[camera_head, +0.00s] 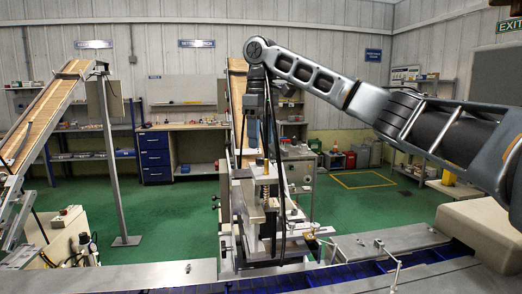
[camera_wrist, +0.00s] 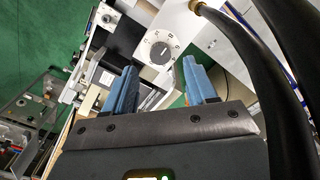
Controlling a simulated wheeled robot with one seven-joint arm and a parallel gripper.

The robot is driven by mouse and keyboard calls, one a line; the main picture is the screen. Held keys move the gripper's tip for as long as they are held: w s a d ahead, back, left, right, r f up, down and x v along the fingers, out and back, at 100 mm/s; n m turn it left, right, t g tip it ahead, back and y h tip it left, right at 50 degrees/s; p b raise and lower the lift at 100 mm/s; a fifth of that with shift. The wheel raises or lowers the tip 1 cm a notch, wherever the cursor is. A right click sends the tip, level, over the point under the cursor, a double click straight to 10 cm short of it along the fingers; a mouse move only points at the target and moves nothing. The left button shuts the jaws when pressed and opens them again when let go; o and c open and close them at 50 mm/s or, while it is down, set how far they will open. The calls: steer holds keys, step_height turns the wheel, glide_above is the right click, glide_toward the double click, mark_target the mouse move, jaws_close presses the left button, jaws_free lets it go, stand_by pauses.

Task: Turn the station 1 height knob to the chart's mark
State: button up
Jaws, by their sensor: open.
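In the wrist view, a round grey knob (camera_wrist: 159,52) sits on a white dial plate (camera_wrist: 166,38) with dark marks around it. The marks are too small to read. My gripper (camera_wrist: 160,76) is open, with its two blue fingers apart and nothing between them. The knob appears beyond the fingertips, roughly between them, and looks apart from them. In the head view, my arm reaches from the right to above the station machine (camera_head: 262,190), where the gripper is hard to make out. I cannot make out the chart in either view.
Thick black hoses (camera_wrist: 243,60) with a brass fitting run close on the right of the wrist view. A conveyor (camera_head: 350,274) with blue links crosses the front. An inclined wooden chute (camera_head: 42,112) stands at left. Green floor (camera_head: 180,215) lies open behind.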

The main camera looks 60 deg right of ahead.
mark_target(261, 158)
steer(key=shift+r, duration=1.6)
